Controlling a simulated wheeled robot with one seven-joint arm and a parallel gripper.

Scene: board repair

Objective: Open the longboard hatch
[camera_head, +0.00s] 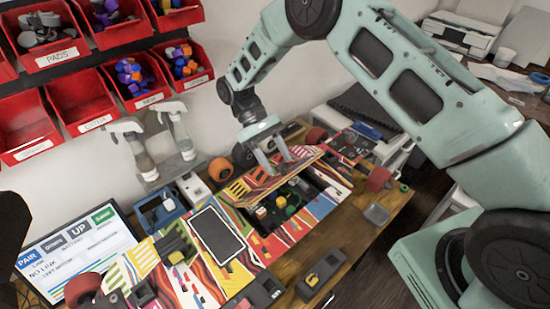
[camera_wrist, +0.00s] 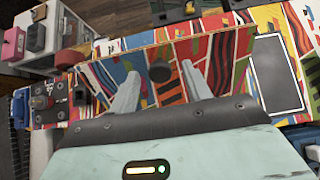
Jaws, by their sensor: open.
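The longboard (camera_head: 160,255) lies across the workbench, covered in a bright multicolour pattern. Its hatch (camera_head: 262,184) is raised and tilted up at the far side of an opening. The open compartment (camera_head: 262,222) shows green, yellow and red parts inside. In the wrist view the hatch (camera_wrist: 172,80) shows its patterned face with a dark round knob (camera_wrist: 159,72). My gripper (camera_head: 277,168) is behind the raised hatch, on its far side. In the wrist view my gripper (camera_wrist: 160,85) has its two fingers spread on either side of the knob, holding nothing. Whether the fingertips touch the hatch is unclear.
A dark screen panel (camera_head: 217,234) is set in the board beside the compartment. Red parts bins (camera_head: 85,97) hang on the wall. A monitor (camera_head: 75,250) stands at lower left. Small dark devices (camera_head: 320,275) and a grey tray (camera_head: 377,214) lie along the near bench edge.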

